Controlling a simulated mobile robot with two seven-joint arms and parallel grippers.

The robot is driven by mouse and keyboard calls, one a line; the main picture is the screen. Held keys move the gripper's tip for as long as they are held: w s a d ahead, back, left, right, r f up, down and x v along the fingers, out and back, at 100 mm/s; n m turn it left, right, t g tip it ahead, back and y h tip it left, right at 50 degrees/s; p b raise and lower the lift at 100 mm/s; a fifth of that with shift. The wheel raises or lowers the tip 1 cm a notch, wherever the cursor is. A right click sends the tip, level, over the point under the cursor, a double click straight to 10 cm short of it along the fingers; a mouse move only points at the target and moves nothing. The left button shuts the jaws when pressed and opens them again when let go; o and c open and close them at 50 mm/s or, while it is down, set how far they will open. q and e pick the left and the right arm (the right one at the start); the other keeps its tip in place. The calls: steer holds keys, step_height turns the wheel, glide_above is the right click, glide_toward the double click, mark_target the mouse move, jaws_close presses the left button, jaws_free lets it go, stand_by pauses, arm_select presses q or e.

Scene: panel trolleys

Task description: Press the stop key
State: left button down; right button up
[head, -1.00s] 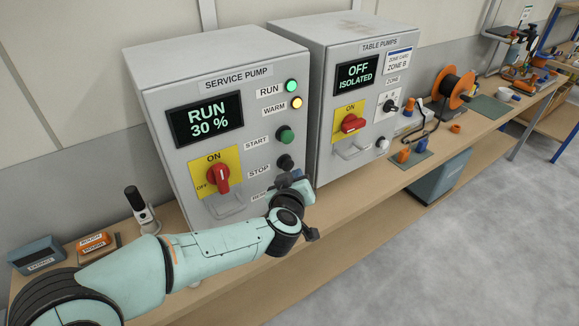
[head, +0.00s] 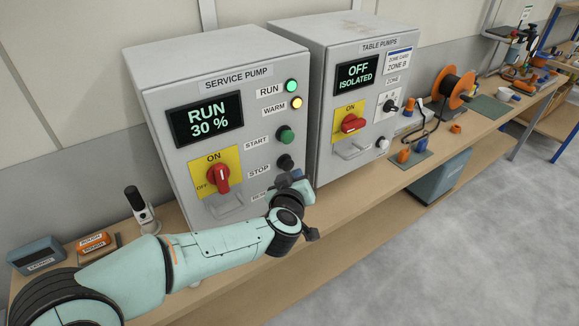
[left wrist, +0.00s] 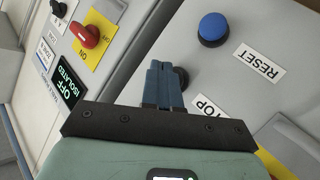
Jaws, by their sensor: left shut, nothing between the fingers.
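The grey service pump panel (head: 165,75) stands on the bench, its display (head: 206,118) reading RUN 30 %. The black stop key (head: 285,163) sits beside the STOP label (head: 259,170), below the green start key (head: 285,135). My left gripper (head: 284,179) is shut and empty, close in front of the panel just below the stop key. In the left wrist view, the shut fingers (left wrist: 163,80) partly cover the dark stop key (left wrist: 182,77). I cannot tell whether they touch it. The blue reset key (left wrist: 213,28) is beside them. My right gripper is out of view.
A red rotary switch (head: 218,178) with a metal handle below it is left of the keys. The table pumps panel (head: 327,70) stands close on the right, reading OFF ISOLATED. The green run lamp (head: 292,86) and yellow warm lamp (head: 296,102) are lit.

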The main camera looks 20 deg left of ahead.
arm_select(q)
steer(key=shift+a, duration=0.1)
steer(key=shift+w+a, duration=0.25)
steer(key=shift+w, duration=0.05)
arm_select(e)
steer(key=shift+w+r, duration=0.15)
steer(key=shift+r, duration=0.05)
arm_select(q)
steer(key=shift+w+a+p, duration=0.35)
steer(key=shift+w+a, duration=0.1)
steer(key=shift+a, duration=0.2)
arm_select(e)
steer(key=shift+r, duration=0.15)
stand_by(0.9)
arm_select(q)
steer(key=shift+d, duration=0.1)
steer(key=shift+s+d, duration=0.75)
steer(key=shift+d, duration=0.1)
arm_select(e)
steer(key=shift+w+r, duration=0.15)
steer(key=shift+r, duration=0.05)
